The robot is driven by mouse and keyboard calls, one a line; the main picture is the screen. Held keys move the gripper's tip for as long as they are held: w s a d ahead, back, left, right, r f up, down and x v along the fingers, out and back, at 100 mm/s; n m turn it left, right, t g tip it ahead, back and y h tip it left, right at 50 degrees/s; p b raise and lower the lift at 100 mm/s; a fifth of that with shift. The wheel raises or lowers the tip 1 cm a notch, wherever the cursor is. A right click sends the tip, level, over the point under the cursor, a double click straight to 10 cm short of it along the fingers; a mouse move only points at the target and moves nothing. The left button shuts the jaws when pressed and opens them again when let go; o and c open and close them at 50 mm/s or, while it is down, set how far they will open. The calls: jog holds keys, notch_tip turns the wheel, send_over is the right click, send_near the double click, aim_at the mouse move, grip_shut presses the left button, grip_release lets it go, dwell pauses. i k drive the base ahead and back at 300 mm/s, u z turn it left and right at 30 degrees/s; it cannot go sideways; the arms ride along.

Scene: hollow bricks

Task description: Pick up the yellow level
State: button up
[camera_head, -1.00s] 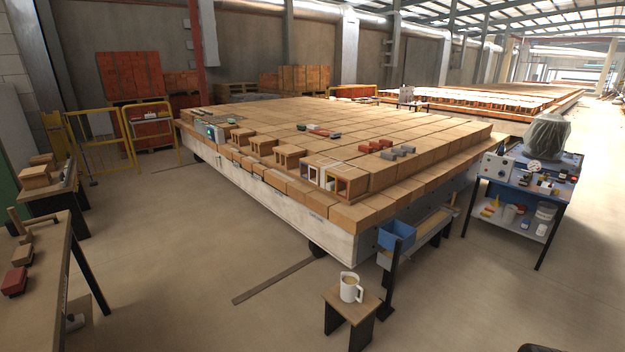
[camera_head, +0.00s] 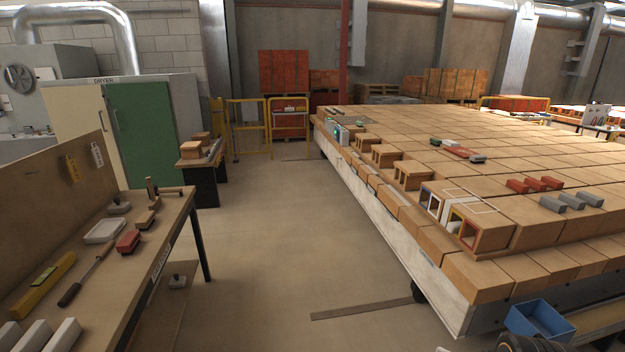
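A yellow level (camera_head: 44,286) with a small greenish vial patch lies on the wooden workbench (camera_head: 150,228) at the left, near the bench's back board. It lies slantwise, beside a scraper-like tool with a dark handle (camera_head: 70,294), and its top and one side are unobstructed. My gripper does not show in this view, so I cannot see whether it is open or shut. Only a dark rounded part, which may be mine, shows at the bottom right edge.
Near the level lie a white tray (camera_head: 104,230), a red block (camera_head: 128,242) and several pale bars (camera_head: 48,338). A large brick-covered platform (camera_head: 480,272) fills the right, with a blue bin (camera_head: 540,320) at its front. The floor (camera_head: 262,230) between bench and platform is mostly clear.

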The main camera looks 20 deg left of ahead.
aim_at(42, 284)
jog(key=u, duration=1.2)
jog(key=i, duration=1.35)
jog(key=u, duration=1.05)
jog(key=i, duration=0.6)
jog(key=u, duration=0.15)
